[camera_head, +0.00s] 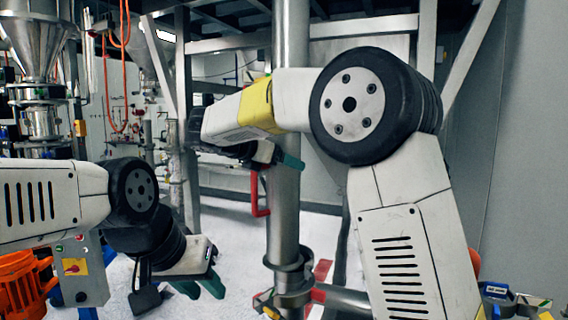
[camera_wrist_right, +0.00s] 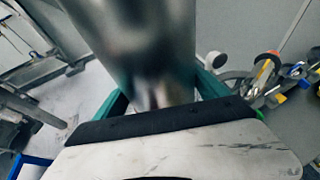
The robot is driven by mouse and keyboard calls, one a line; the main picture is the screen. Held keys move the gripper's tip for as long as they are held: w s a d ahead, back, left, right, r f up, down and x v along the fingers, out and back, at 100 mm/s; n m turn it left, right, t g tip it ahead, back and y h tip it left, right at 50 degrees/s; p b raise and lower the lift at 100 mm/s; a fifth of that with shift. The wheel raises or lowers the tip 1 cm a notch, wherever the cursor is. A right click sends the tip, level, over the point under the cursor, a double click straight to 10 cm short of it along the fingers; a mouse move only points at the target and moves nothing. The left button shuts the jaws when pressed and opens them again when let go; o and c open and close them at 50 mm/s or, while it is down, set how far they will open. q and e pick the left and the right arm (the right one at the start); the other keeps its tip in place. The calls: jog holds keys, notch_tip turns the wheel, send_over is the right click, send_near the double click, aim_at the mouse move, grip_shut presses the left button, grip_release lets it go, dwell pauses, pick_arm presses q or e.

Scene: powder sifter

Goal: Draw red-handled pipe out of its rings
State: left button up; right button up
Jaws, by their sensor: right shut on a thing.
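The steel pipe (camera_head: 284,222) stands upright in the middle of the head view. Its red handle (camera_head: 256,194) sticks out to the left below my right gripper. The lower end of the pipe passes into metal rings (camera_head: 288,266). My right gripper (camera_head: 273,163) has its green fingers on either side of the pipe and is shut on it. In the right wrist view the pipe (camera_wrist_right: 150,45) fills the gap between the fingers (camera_wrist_right: 162,92). My left gripper (camera_head: 203,286) is low on the left, empty, with its green fingers apart, away from the pipe.
A steel hopper (camera_head: 33,40) and orange hoses (camera_head: 105,70) stand at the back left. An orange motor (camera_head: 24,285) is at the lower left. Metal frame posts rise behind the pipe. Clamps and fittings (camera_head: 510,300) lie at the lower right. Pale floor (camera_head: 230,235) lies open left of the pipe.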

jog(key=shift+s+a, duration=0.75)
jog(key=shift+a, duration=0.2)
jog(key=shift+s+a, duration=0.7)
jog(key=shift+a, duration=0.2)
dwell(2.1)
jog(key=shift+a, duration=0.1)
jog(key=shift+s+a+r, duration=0.1)
jog(key=shift+s+a, duration=0.8)
jog(key=shift+a, duration=0.25)
jog(key=shift+s+a+r, duration=0.1)
jog(key=shift+s+a, duration=0.75)
jog(key=shift+a, duration=0.25)
jog(key=shift+s+a+r, duration=0.1)
jog(key=shift+s+a, duration=0.8)
jog(key=shift+a, duration=0.25)
